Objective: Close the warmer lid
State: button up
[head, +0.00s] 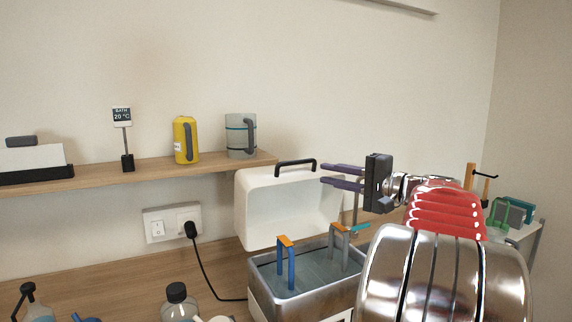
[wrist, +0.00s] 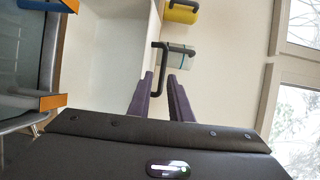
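The warmer's white lid (head: 285,207) stands open, tilted up behind the steel bath (head: 262,268). Its black handle (head: 296,162) is at the lid's top edge. In the wrist view the lid's white inside (wrist: 105,70) is at left and the handle (wrist: 157,60) is near the fingertips. My gripper (head: 323,173) is open, its two purple fingers pointing left just right of the handle. In the wrist view a gap shows between the fingertips (wrist: 160,75); I cannot tell whether they touch the handle. The bath holds water and two clips, blue (head: 291,265) and grey (head: 338,247), with orange tops.
A shelf (head: 90,178) above carries a yellow flask (head: 186,140), a grey mug (head: 241,136) and a temperature sign (head: 122,118). A black cord (head: 205,270) runs from a wall socket. Bottles (head: 178,302) stand at the front; a rack (head: 510,212) is at right.

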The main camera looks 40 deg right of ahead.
aim_at(295, 163)
jog(key=shift+s+d+r, duration=0.25)
jog(key=shift+s+d, duration=0.15)
jog(key=shift+d, duration=0.25)
jog(key=shift+w, duration=0.1)
jog(key=w, duration=0.4)
jog(key=w+a, duration=0.1)
jog(key=w, duration=0.8)
jog(key=shift+w+a, duration=0.15)
jog(key=shift+w, duration=0.2)
jog(key=c, duration=0.4)
grip_shut()
jog(key=shift+a, duration=0.1)
